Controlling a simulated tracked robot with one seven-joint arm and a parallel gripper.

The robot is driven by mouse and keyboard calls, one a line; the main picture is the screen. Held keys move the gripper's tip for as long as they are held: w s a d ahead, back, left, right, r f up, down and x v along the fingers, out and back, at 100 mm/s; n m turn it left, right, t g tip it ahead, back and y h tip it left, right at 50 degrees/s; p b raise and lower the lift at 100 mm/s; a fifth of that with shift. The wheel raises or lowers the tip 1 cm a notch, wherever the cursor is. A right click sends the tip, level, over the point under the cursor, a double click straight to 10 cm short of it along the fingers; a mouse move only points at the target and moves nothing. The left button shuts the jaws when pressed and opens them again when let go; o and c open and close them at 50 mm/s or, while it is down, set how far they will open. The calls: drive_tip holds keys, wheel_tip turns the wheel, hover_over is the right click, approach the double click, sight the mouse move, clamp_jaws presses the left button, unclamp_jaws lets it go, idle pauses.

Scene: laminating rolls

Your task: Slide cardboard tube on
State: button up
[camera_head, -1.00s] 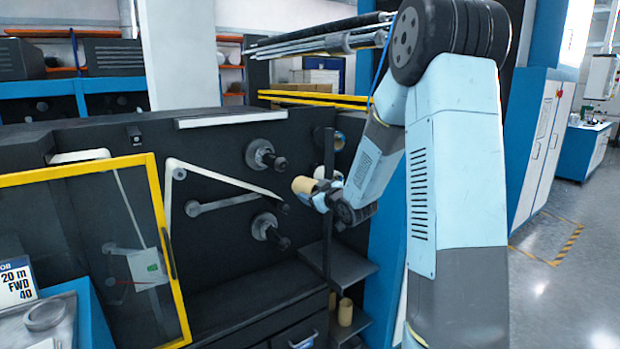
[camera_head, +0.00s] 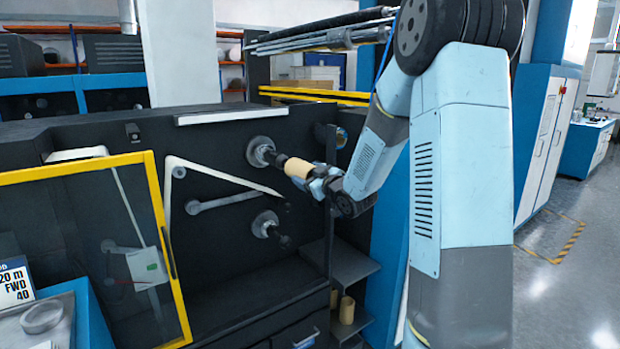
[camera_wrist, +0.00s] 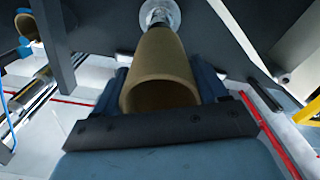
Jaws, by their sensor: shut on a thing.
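A tan cardboard tube (camera_head: 297,168) is held in my gripper (camera_head: 318,180) in the head view. Its far end meets the dark tip of the upper spindle (camera_head: 262,152), roughly in line with it. I cannot tell whether the tip is inside the tube. In the wrist view the tube (camera_wrist: 160,75) lies between the fingers of my gripper (camera_wrist: 160,95), its open near end facing the camera. The metal spindle flange (camera_wrist: 158,14) shows just beyond its far end. A lower spindle (camera_head: 270,228) is bare.
A dark upright post (camera_head: 330,200) stands close to my gripper. More tan tubes (camera_head: 346,310) stand on a low shelf (camera_head: 350,265). A white web guide (camera_head: 220,175) crosses the panel, and a yellow-framed guard (camera_head: 155,230) is at left.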

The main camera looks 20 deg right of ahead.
drive_tip(key=shift+x, duration=9.6)
drive_tip(key=o, duration=1.1)
drive_tip(key=shift+r, duration=0.15)
drive_tip(key=v, duration=1.3)
drive_tip(key=shift+s+d+f, duration=0.1)
drive_tip(key=shift+s+f, duration=0.1)
drive_tip(key=shift+s, duration=0.2)
drive_tip(key=s+r+g+h, duration=0.1)
drive_tip(key=s, duration=0.1)
drive_tip(key=s+r+m+h, duration=0.1)
drive_tip(key=s+r, duration=0.1)
drive_tip(key=s, duration=0.1)
drive_tip(key=s+r+m+g+h, duration=0.1)
drive_tip(key=s+h, duration=0.1)
drive_tip(key=shift+s+d+r+g, duration=0.3)
drive_tip(key=shift+s+r, duration=0.05)
drive_tip(key=s+a+m+g+h, duration=0.1)
drive_tip(key=s+m+g, duration=0.5)
drive_tip(key=s, duration=3.2)
drive_tip(key=g, duration=0.3)
drive_tip(key=shift+s+a+h, duration=0.3)
